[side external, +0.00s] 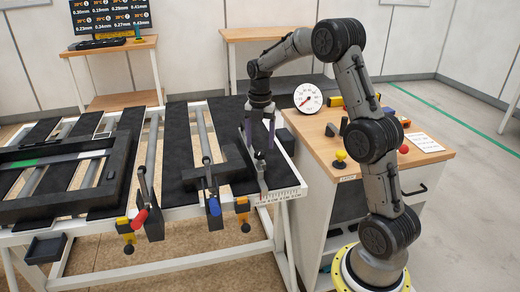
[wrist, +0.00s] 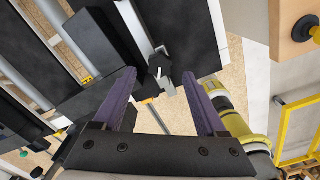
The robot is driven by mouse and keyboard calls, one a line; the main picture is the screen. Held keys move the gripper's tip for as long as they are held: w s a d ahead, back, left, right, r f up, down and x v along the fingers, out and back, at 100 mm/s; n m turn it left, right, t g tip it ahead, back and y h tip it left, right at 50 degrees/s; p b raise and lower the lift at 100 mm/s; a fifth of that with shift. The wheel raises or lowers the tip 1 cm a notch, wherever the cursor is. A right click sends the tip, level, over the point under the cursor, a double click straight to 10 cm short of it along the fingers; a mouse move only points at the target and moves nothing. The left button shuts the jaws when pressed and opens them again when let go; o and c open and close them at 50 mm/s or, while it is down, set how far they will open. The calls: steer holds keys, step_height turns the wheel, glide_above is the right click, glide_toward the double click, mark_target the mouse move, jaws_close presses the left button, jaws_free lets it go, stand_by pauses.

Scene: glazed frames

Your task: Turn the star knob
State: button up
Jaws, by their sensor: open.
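My gripper (side external: 259,146) is open with its purple fingers pointing down over the right end of the bench. In the wrist view my gripper (wrist: 158,75) has nothing between its fingertips; a dark block with a pale metal lever (wrist: 163,50) shows beyond them. Dark knobs hang below yellow-and-black fittings on the bench's front rail, one at the left (side external: 128,249) and one nearer my gripper (side external: 246,227). They are too small to tell whether either is star-shaped. I cannot single out the star knob with certainty.
A black frame (side external: 55,205) lies on the slatted bench. Red-handled (side external: 140,217) and blue-handled (side external: 214,206) clamps stand at its front edge. A wooden-topped cabinet (side external: 420,165) at the right carries a dial (side external: 307,98), a yellow knob (side external: 341,155) and a red knob (side external: 404,149).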

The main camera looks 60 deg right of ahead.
mark_target(260, 152)
steer(key=shift+f, duration=1.85)
jaws_close()
